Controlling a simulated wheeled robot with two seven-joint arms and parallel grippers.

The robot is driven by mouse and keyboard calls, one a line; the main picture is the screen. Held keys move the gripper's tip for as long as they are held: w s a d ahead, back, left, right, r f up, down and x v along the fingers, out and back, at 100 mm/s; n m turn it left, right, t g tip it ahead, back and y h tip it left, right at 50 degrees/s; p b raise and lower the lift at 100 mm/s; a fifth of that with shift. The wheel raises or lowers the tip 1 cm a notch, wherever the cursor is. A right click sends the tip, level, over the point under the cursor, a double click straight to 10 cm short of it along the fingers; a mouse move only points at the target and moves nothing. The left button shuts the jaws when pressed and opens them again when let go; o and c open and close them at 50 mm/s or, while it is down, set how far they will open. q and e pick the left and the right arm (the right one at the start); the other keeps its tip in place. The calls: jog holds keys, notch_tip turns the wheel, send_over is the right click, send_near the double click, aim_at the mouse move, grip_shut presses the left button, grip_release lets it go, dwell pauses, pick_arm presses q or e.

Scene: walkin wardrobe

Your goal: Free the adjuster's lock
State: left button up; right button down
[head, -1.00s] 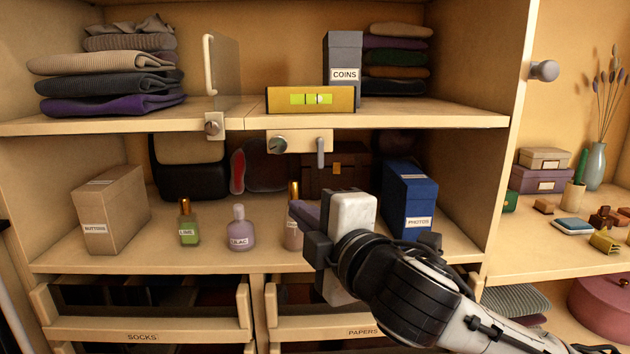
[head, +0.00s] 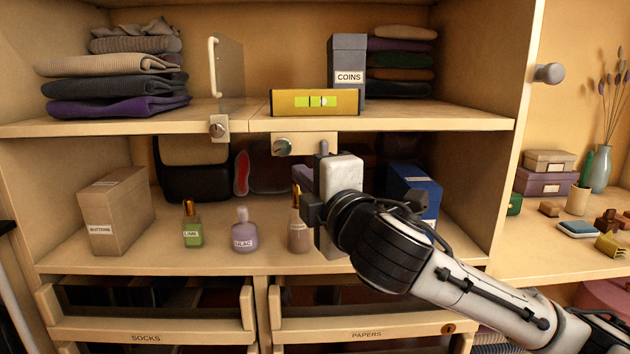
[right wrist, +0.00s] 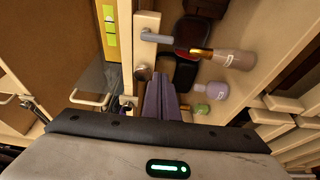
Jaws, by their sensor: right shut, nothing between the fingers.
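The adjuster is a pale plate (head: 309,141) under the front edge of the upper shelf. My right gripper (head: 303,177) is shut and empty just below the plate. Its purple fingers (right wrist: 160,98) are apart from knob and lever. My gripper hides the lever's lower part in the head view. My left gripper is not in view.
A yellow spirit level (head: 315,102) lies on the shelf above, in front of the COINS box (head: 348,62). Below stand the brown bottle (head: 299,232), LILAC bottle (head: 243,232), LIME bottle (head: 192,226) and PHOTOS box (head: 415,185). Another knob (head: 218,127) sits left.

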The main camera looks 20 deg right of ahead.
jog(key=w+d+p, duration=0.1)
jog(key=w+d, duration=0.2)
jog(key=shift+d, duration=0.3)
jog(key=shift+d, duration=0.1)
